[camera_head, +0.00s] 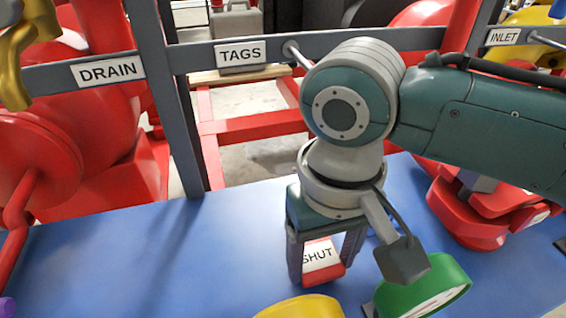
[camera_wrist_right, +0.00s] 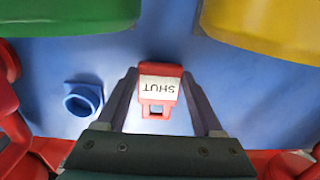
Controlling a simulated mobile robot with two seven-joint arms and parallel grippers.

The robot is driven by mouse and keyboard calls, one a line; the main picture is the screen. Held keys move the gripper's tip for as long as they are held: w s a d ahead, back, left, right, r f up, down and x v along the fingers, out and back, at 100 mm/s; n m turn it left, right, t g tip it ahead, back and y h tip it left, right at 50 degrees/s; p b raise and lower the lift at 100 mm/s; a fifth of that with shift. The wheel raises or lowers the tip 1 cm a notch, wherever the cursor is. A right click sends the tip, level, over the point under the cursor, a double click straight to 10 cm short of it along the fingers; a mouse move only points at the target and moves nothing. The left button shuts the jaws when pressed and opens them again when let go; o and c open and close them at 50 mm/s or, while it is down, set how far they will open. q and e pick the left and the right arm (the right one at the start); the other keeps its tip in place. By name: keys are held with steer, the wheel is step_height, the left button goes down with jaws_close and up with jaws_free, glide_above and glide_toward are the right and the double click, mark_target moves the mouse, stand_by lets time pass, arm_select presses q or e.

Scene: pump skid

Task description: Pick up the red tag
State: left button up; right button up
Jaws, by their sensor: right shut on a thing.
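The red tag (camera_head: 322,257) has a white face reading "SHUT". In the right wrist view the tag (camera_wrist_right: 158,92) shows between the two fingers, its end with a square opening toward the palm. My right gripper (camera_head: 322,270) points down over the blue surface and is shut on the tag; the fingers (camera_wrist_right: 159,78) are at its two sides. I cannot tell whether the tag touches the surface below. My left gripper is not in view.
A green round object (camera_head: 440,285) and a yellow one (camera_head: 300,308) stand close to the right gripper. Behind, a grey rail (camera_head: 190,58) carries DRAIN, TAGS and INLET labels, with a peg (camera_head: 292,49) beside TAGS. The blue surface (camera_head: 120,250) is clear at left.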

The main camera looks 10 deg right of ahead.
mark_target(321, 266)
step_height(321, 266, up, 18)
steer(key=p, duration=0.5)
steer(key=shift+r, duration=0.25)
stand_by(0.5)
